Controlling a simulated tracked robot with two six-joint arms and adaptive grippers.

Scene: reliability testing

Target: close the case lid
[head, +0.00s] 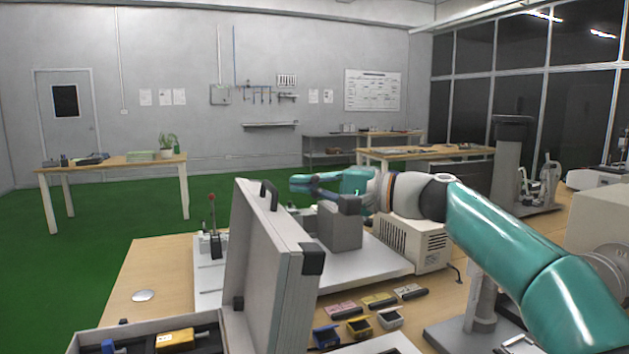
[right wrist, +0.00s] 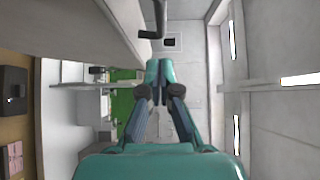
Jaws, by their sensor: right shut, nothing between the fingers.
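The grey case stands at the lower left of the head view, its lid (head: 268,262) raised upright and its base (head: 90,345) partly cut off by the bottom edge. A black handle (head: 270,192) sits on the lid's top edge. My right gripper (head: 296,181) is shut and empty, just to the right of the handle, at about the lid's top. In the right wrist view the shut fingertips (right wrist: 158,68) point toward the handle (right wrist: 155,22) and the lid's face (right wrist: 115,28) fills the upper left. I cannot tell whether they touch the lid. My left gripper is out of view.
Behind the lid are a white platform (head: 378,262) with a grey block (head: 340,228) and a beige box instrument (head: 418,240). Small blue and yellow bins (head: 358,327) lie right of the case. The wooden bench (head: 160,262) is mostly clear left of the lid.

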